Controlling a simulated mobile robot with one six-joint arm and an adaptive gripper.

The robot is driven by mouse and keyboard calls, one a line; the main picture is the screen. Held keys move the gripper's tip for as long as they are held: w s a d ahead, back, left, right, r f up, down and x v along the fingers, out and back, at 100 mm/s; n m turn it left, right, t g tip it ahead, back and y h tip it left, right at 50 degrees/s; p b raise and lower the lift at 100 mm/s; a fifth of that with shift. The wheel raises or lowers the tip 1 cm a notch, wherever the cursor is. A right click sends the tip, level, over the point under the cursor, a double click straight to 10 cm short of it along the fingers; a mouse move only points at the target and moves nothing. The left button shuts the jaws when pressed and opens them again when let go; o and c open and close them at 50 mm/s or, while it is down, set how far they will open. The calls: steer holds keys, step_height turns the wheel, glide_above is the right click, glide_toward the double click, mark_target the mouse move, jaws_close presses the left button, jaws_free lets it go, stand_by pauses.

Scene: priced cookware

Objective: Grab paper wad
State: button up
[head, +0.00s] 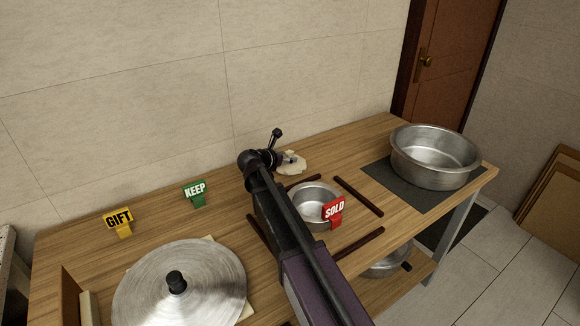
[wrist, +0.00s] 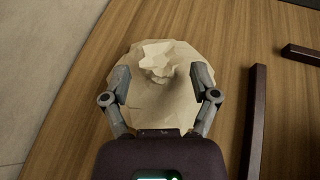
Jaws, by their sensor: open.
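The paper wad (wrist: 160,95) is a pale, crumpled, faceted lump with a raised knob on top. In the wrist view it lies on the wooden table between and beyond my gripper's fingers. In the head view the wad (head: 293,163) is near the back edge of the table by the wall, partly hidden by my arm's end. My gripper (wrist: 162,90) is open, with one finger on each side of the wad's raised part. I cannot tell whether the fingers touch it. In the head view my gripper (head: 286,158) is small and mostly hidden.
Dark bars (head: 358,196) surround a small pot (head: 316,201) with a red SOLD tag (head: 334,209). A large pot (head: 434,154) stands on a dark mat (head: 393,189). A lid (head: 180,290), a KEEP tag (head: 195,193) and a GIFT tag (head: 119,221) are at left.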

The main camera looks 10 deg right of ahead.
steer(key=shift+x, duration=1)
steer(key=c, duration=1.1)
